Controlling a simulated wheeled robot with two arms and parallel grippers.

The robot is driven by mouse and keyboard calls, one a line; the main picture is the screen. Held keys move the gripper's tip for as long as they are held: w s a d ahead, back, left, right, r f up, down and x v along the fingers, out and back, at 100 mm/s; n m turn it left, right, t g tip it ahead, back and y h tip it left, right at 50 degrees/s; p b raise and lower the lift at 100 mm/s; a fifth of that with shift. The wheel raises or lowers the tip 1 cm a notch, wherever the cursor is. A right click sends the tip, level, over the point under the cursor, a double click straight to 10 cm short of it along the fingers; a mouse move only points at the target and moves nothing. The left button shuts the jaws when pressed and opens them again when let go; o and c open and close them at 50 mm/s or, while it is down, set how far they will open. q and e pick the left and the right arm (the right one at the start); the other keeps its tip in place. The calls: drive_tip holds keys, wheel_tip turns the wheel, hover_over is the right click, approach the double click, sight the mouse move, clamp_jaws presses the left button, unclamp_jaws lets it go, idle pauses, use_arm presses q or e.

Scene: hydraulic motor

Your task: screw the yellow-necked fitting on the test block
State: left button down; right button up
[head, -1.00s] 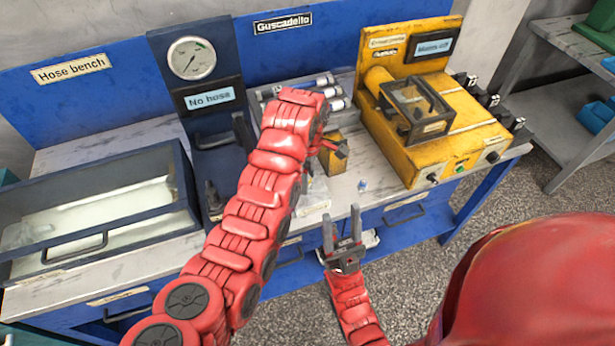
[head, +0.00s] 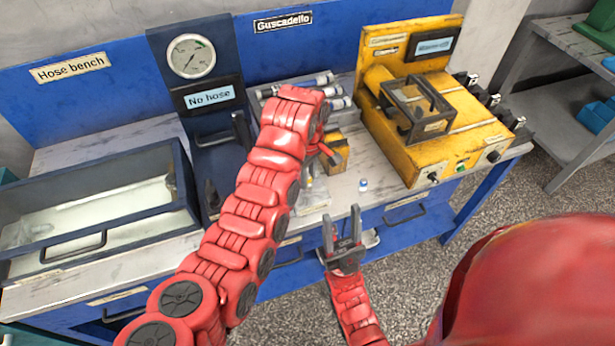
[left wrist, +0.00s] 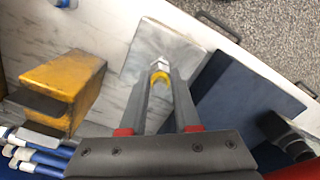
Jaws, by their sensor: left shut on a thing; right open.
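The yellow-necked fitting (left wrist: 159,75) has a yellow collar and a pale metal end. My left gripper (left wrist: 160,88) is shut on it, in the left wrist view, above a pale square plate. In the head view, my left arm hides most of this gripper. A dark blue base with a black upright part (left wrist: 285,130) is at the right of the wrist view. I cannot tell for sure which part is the test block. My right gripper (head: 343,240) is open and empty in front of the bench edge, fingers upward.
A yellow block (left wrist: 62,85) stands beside the left gripper. A small blue-and-white piece (head: 363,185) is on the bench top. A yellow machine (head: 430,130) is at the right, a dark tray (head: 100,240) at the left. The gauge panel (head: 193,65) display reads "No hose".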

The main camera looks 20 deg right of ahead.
use_arm(q)
drive_tip(key=shift+m, duration=0.8)
drive_tip(key=m, duration=0.2)
drive_tip(key=m+b, duration=0.1)
drive_tip(key=shift+f+m, duration=0.2)
drive_tip(key=shift+m, duration=0.2)
drive_tip(key=shift+r+m, duration=0.1)
drive_tip(key=shift+m, duration=0.8)
drive_tip(key=m+b, duration=0.2)
drive_tip(key=m, duration=0.1)
drive_tip(key=shift+f, duration=0.2)
drive_tip(key=shift+m+b, duration=0.5)
drive_tip(key=shift+m, duration=0.5)
drive_tip(key=shift+r+m, duration=0.15)
drive_tip(key=shift+m, duration=0.25)
